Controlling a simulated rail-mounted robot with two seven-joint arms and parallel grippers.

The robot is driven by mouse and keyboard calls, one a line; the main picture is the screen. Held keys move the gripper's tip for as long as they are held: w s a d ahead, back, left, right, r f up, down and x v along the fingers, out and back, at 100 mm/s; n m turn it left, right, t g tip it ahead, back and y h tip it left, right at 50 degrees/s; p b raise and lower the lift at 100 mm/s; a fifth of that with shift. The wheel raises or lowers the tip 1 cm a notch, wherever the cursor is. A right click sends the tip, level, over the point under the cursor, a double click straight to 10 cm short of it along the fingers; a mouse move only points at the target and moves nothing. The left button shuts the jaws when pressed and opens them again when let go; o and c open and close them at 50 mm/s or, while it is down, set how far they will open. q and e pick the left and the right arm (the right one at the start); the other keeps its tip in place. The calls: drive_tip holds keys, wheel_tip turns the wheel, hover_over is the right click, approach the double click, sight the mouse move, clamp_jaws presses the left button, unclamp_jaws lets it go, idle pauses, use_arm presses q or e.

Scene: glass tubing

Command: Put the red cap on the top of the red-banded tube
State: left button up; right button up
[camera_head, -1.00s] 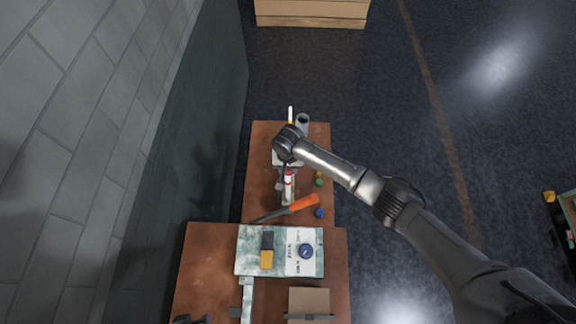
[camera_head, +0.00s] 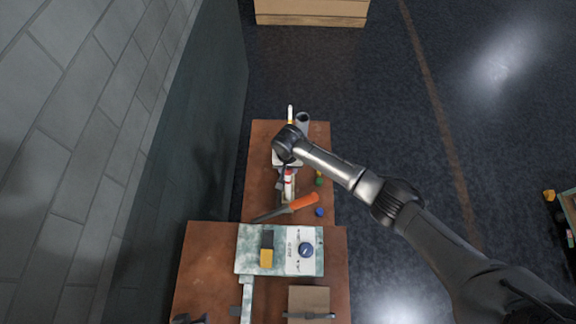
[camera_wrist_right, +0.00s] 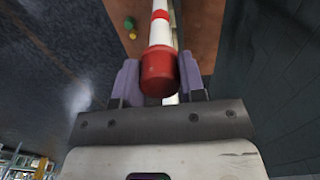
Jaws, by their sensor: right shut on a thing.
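My right gripper (camera_wrist_right: 159,78) has its two fingers on either side of the red cap (camera_wrist_right: 159,73) and is shut on it. In the right wrist view the white tube with a red band (camera_wrist_right: 160,22) runs away from the cap in line with it. The cap overlaps the tube's near end, and I cannot tell whether it is seated or only close. In the head view my right gripper (camera_head: 284,168) is over the upper bench, partly hidden by my own wrist. Red and white parts show small beside it. My left gripper does not show.
An orange-handled tool (camera_head: 303,202) lies on the bench below the tube. A blue cap (camera_head: 319,212) and a green cap (camera_head: 319,182) lie to the right. A grey cup (camera_head: 302,119) stands at the back.

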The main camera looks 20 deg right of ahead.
drive_tip(key=shift+f, duration=0.4)
drive_tip(key=shift+f, duration=0.15)
idle(0.4)
drive_tip(key=o, duration=1.5)
drive_tip(key=shift+r+p, duration=0.55)
drive_tip(key=shift+r, duration=0.05)
drive_tip(key=shift+r+p, duration=2.2)
drive_tip(key=shift+p, duration=0.2)
drive_tip(key=shift+r+p, duration=0.8)
drive_tip(key=shift+r, duration=0.45)
